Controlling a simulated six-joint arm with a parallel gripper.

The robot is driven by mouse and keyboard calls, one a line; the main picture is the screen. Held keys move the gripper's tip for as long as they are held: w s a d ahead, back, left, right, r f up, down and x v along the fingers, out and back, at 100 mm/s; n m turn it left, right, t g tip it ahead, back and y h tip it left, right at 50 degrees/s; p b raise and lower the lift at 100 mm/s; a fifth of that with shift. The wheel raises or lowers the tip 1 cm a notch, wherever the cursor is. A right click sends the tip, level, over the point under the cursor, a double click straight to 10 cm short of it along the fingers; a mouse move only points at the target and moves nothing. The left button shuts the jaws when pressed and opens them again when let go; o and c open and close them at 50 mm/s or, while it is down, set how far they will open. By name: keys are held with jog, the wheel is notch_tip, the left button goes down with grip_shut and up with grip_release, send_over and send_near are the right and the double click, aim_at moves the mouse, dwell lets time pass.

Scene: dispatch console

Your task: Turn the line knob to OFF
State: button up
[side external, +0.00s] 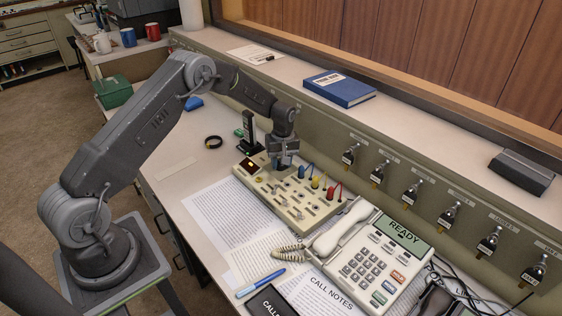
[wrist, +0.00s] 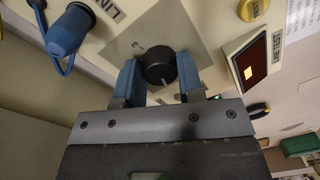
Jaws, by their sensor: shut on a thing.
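The line knob (wrist: 160,68) is a round black knob on a grey plate (wrist: 128,42) in the wrist view. My gripper (wrist: 158,78) has its blue fingers on either side of the knob and is shut on it. A pale pointer mark shows on the knob's near side; I cannot read which label it points at. In the side external view my gripper (side external: 283,165) reaches down to the far left part of the cream console (side external: 297,214) and hides the knob.
Blue, yellow and red plugs (side external: 331,192) stand right of my gripper. A lit display (wrist: 251,68) marked LINE TEST sits beside the knob. A telephone (side external: 375,262) and papers (side external: 222,216) lie nearby.

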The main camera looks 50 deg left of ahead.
jog(key=o, duration=0.9)
jog(key=shift+r, duration=0.1)
jog(key=r, duration=1.3)
jog(key=shift+w+d+r, duration=0.15)
jog(key=shift+w+r, duration=0.2)
jog(key=s+d+r+m+t, duration=0.2)
jog(key=s+d+r+m, duration=0.15)
jog(key=s+r, duration=0.35)
jog(key=s+d+r+m+t, duration=0.1)
jog(key=s+d+r+m, duration=0.1)
jog(key=s+d+r, duration=0.5)
jog(key=s+d+r+m+t, duration=0.1)
jog(key=s+m, duration=0.1)
jog(key=s, duration=0.4)
jog(key=s+d+r+m+t, duration=0.1)
jog(key=s+m, duration=0.2)
jog(key=s, duration=0.3)
jog(key=s+d+r+m+t, duration=0.1)
jog(key=s+d+m, duration=0.1)
jog(key=s, duration=0.5)
jog(key=shift+s+m, duration=0.1)
jog(key=shift+m, duration=0.15)
